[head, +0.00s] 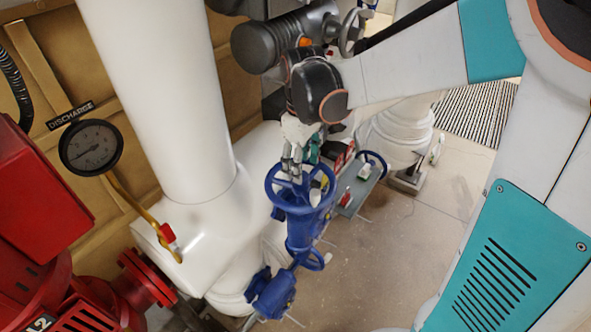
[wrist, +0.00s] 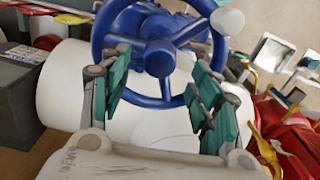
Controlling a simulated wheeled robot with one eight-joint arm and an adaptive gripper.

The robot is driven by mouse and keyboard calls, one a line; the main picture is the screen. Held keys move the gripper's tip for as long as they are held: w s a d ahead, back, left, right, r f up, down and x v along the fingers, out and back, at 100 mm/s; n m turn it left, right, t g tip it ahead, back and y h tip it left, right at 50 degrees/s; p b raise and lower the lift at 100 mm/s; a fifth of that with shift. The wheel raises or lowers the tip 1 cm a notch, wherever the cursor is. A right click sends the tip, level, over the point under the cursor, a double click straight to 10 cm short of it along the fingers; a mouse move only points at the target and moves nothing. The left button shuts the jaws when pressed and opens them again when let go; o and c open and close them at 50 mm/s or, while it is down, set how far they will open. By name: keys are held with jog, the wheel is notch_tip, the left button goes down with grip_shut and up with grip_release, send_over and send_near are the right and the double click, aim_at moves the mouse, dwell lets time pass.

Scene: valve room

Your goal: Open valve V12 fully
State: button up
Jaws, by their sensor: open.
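A blue valve (head: 301,232) with a round spoked handwheel (head: 270,181) stands near the middle of the head view. No V12 tag is readable on it. In the wrist view the blue handwheel (wrist: 158,57) fills the top centre, with its hub and spokes facing me. My gripper (head: 301,167) is at the handwheel in the head view. In the wrist view my gripper (wrist: 163,75) is open, its teal pads on either side of the hub, overlapping the lower rim in the picture. I cannot tell whether the pads touch the wheel.
A white vertical pipe (head: 165,95) and a pressure gauge (head: 91,147) marked DISCHARGE stand left of the valve. Red machinery (head: 40,200) fills the left edge. A second blue handwheel (head: 374,161) and small items sit right behind the valve. The floor (head: 390,250) at right is clear.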

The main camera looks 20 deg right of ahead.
jog(key=shift+f+b, duration=1.9)
jog(key=shift+f, duration=0.95)
jog(key=shift+s, duration=0.1)
jog(key=c, duration=0.9)
jog(key=n, duration=0.5)
jog(key=shift+s+n, duration=0.1)
jog(key=shift+n, duration=0.3)
jog(key=shift+o, duration=1.4)
jog(key=n, duration=0.3)
jog(key=shift+r, duration=0.1)
